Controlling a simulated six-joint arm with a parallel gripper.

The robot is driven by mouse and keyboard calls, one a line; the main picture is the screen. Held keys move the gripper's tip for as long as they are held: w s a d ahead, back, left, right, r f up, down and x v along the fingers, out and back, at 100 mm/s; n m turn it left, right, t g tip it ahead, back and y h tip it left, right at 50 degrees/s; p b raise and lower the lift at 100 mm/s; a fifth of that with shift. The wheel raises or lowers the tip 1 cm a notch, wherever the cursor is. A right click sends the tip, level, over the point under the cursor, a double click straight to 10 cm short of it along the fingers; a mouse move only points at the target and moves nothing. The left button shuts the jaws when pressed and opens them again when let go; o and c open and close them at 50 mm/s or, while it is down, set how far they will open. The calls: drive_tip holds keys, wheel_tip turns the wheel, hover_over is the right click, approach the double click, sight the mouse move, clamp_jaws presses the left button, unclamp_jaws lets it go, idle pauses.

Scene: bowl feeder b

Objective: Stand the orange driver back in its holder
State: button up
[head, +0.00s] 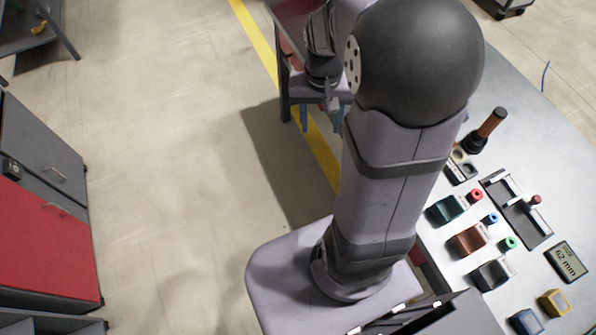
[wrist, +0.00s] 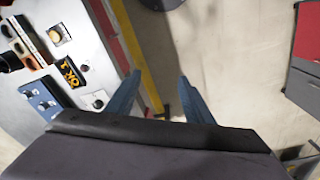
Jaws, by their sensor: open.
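My gripper (head: 320,120) is open and empty. It hangs over the floor to the left of the grey workbench, and its two blue fingers also show apart in the wrist view (wrist: 159,78). An orange-brown handle with a black collar (head: 491,123), which looks like the orange driver, stands at the bench's far side, well to the right of my gripper. A small dark block with round openings (head: 460,165), possibly the holder, sits just in front of it. I cannot tell whether the handle stands in a socket or on the bench.
A red-topped table (head: 292,20) stands behind my gripper. Open floor lies left; a red cabinet (head: 45,245) stands beyond.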

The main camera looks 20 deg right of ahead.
drive_tip(key=s+a+f+n, duration=0.3)
drive_tip(key=s+a+n, duration=0.2)
drive_tip(key=s+a, duration=0.3)
drive_tip(key=shift+s+a+y, duration=0.3)
drive_tip(key=shift+s+a, duration=0.05)
drive_tip(key=shift+a, duration=0.6)
